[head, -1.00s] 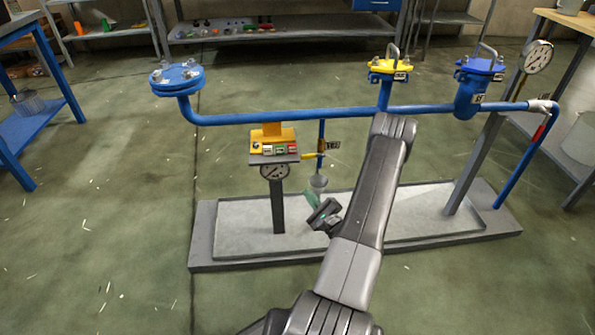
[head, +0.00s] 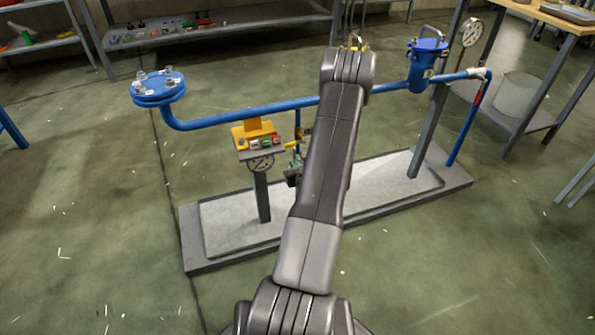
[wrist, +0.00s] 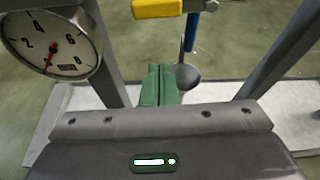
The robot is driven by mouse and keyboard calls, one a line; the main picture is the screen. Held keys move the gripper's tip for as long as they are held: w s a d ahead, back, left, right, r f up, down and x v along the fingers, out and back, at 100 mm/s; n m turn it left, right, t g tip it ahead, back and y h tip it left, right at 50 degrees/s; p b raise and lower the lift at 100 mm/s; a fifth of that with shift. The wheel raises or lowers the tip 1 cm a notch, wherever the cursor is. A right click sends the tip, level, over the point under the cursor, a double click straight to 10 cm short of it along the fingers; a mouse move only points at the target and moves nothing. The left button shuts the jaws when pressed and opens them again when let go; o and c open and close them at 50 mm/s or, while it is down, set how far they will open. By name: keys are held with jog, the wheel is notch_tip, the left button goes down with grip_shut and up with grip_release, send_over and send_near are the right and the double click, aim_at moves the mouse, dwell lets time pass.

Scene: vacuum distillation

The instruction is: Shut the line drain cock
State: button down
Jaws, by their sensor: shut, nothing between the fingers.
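The line drain cock is on the thin blue drop pipe under the main line. Its yellow handle (head: 291,144) shows just left of my arm in the head view, and the handle also shows at the top edge of the wrist view (wrist: 158,8), pointing left from the pipe (wrist: 191,32). My gripper (wrist: 160,72) has green fingers, shut and empty, below the handle and apart from it. A grey cup (wrist: 186,76) hangs or stands just right of and beyond the fingertips. In the head view my arm hides part of the drop pipe.
A pressure gauge (wrist: 52,44) on a grey post stands close on the left, below the orange button box (head: 254,131). The blue main line (head: 245,112) runs above. A grey post (head: 432,125) stands at right. The plinth (head: 225,262) lies below.

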aim_at(294, 144)
jog(key=shift+w+a+r+b, duration=0.2)
jog(key=shift+w+a+r, duration=0.1)
jog(key=shift+w+r, duration=0.45)
jog(key=shift+w+a+r+b, duration=0.15)
jog(key=shift+w+a+r, duration=0.15)
jog(key=shift+w+r, duration=0.45)
jog(key=shift+a+r+m+y+p, duration=0.1)
jog(key=shift+r+m+y+p, duration=0.2)
jog(key=shift+r+m+p, duration=0.25)
